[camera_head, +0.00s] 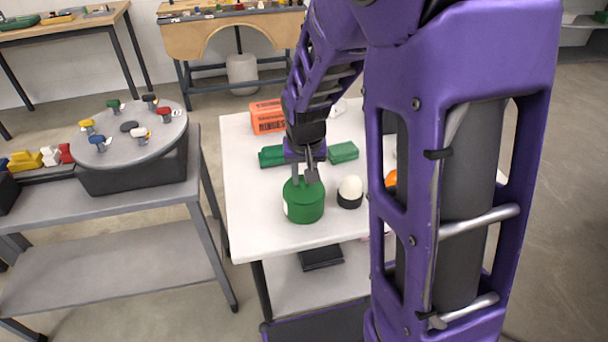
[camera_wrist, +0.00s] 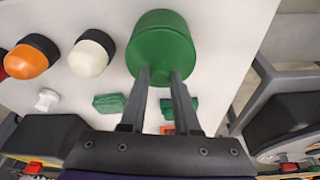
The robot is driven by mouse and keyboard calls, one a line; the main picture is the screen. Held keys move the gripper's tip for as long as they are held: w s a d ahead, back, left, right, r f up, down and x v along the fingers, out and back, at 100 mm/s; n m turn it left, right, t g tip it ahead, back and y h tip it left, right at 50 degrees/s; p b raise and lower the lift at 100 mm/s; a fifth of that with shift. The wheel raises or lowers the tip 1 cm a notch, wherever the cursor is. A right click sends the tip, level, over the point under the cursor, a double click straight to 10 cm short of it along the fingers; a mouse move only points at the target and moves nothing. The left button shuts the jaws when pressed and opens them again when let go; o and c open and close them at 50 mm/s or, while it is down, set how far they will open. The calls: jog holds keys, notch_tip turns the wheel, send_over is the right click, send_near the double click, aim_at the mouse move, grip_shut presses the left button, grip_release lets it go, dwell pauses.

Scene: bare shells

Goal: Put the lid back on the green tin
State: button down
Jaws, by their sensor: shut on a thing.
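The green tin (camera_head: 304,213) stands upright near the front of the white table, with a pale label on its left side. Its green lid (camera_head: 298,189) shows at the top, close over the tin; I cannot tell whether it is fully seated. In the wrist view the lid (camera_wrist: 160,40) is a round green top that hides most of the tin. My gripper (camera_head: 305,180) points down at the lid from above. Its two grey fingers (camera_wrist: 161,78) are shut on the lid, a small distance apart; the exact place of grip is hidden.
A white dome in a black base (camera_head: 350,190) stands close right of the tin, with an orange dome (camera_wrist: 28,58) beyond it. Green blocks (camera_head: 343,152) and an orange box (camera_head: 267,116) lie behind. A grey bench (camera_head: 130,195) stands left, across a gap.

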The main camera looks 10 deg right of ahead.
jog(key=c, duration=0.6)
grip_release()
jog(key=shift+o, duration=0.5)
jog(key=o, duration=0.4)
jog(key=shift+r, duration=0.1)
jog(key=shift+r+p, duration=2.6)
jog(key=shift+r, duration=0.8)
